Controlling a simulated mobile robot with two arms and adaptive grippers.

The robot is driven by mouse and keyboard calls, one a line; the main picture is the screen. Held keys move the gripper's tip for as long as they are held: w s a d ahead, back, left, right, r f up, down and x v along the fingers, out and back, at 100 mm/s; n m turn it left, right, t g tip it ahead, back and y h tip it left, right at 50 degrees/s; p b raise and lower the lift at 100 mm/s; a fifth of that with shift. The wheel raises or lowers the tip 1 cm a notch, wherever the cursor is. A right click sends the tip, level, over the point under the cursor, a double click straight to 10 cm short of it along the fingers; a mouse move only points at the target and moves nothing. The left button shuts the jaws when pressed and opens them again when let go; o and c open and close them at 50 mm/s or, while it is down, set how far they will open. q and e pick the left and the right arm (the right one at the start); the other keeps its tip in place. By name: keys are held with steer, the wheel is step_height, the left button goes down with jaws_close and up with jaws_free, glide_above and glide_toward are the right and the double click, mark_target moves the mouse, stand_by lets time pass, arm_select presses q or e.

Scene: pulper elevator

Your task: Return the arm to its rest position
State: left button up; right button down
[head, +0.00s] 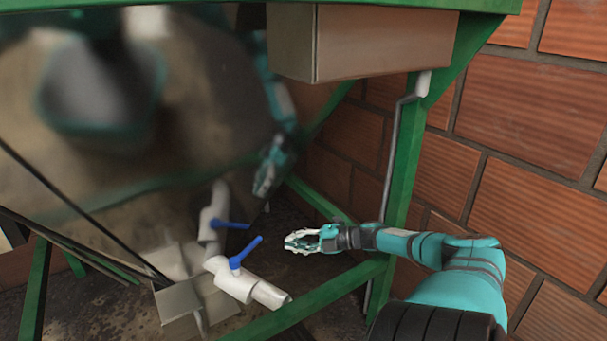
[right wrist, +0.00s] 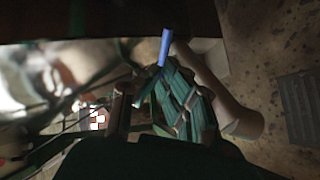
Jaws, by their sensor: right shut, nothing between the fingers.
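My right arm, teal and grey, comes in from the right in the head view. My right gripper (head: 290,241) is shut and empty. It points left and shows just right of a white pipe valve (head: 234,282) with a blue lever (head: 246,252). In the right wrist view, the gripper's teal fingers (right wrist: 185,105) overlap the picture of the white pipe (right wrist: 238,112), and the blue lever (right wrist: 165,46) shows just above them. I cannot tell whether they touch. My left gripper is not in view.
A green frame post (head: 400,165) stands behind my right arm, before a brick wall (head: 530,180). A shiny metal panel (head: 200,90) at left mirrors my arm.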

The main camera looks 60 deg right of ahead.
steer(key=shift+v, duration=1.35)
